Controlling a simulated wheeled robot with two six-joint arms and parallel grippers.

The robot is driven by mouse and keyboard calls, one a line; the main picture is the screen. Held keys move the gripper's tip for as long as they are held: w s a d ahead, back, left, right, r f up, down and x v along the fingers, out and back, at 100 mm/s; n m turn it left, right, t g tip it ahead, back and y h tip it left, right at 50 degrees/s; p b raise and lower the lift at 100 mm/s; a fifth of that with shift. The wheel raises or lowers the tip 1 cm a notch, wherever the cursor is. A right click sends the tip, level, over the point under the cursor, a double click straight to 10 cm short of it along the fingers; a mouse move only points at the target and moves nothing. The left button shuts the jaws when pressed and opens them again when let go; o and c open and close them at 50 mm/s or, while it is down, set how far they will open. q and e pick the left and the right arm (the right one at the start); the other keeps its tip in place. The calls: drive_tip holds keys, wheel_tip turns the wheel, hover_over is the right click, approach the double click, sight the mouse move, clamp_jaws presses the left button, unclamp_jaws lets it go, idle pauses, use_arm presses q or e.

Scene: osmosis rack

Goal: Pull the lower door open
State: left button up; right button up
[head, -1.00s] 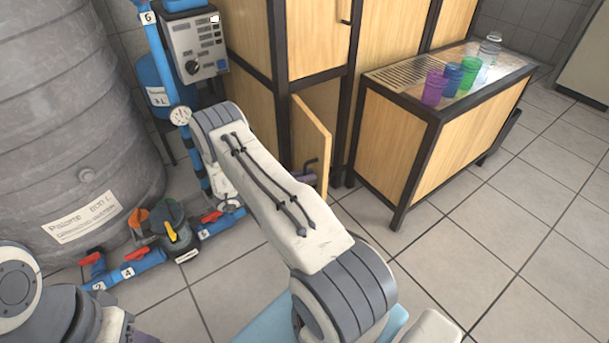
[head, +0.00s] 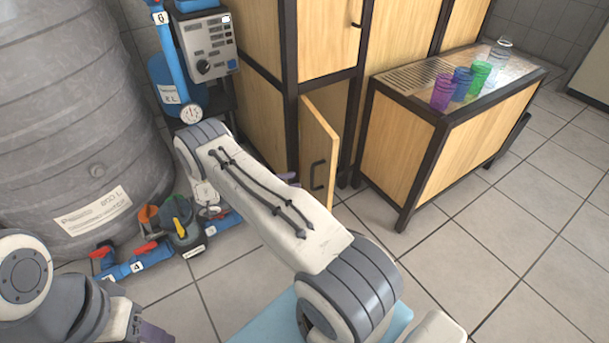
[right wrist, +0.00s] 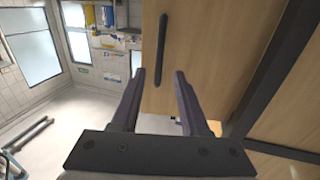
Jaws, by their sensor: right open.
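The lower door (head: 318,150) of the wooden cabinet stands ajar in the head view, swung out from the black frame. Its dark bar handle (head: 317,175) is on the face turned toward me. My right gripper (head: 289,179) is mostly hidden behind my right arm; its purple fingers show just left of the door. In the right wrist view the right gripper (right wrist: 160,74) is open and empty, facing the wooden door panel (right wrist: 215,45), with the handle (right wrist: 161,50) beyond the fingertips, apart from them. A purple part of my left gripper (head: 155,333) shows at the lower left edge; its jaws are unclear.
A low wooden cabinet (head: 410,150) with several coloured cups stands right of the door. A grey tank (head: 75,120) and blue pipes with valves (head: 125,268) stand left. The tiled floor (head: 450,270) in front is clear.

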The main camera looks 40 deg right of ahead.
drive_tip(key=shift+v, duration=1.7)
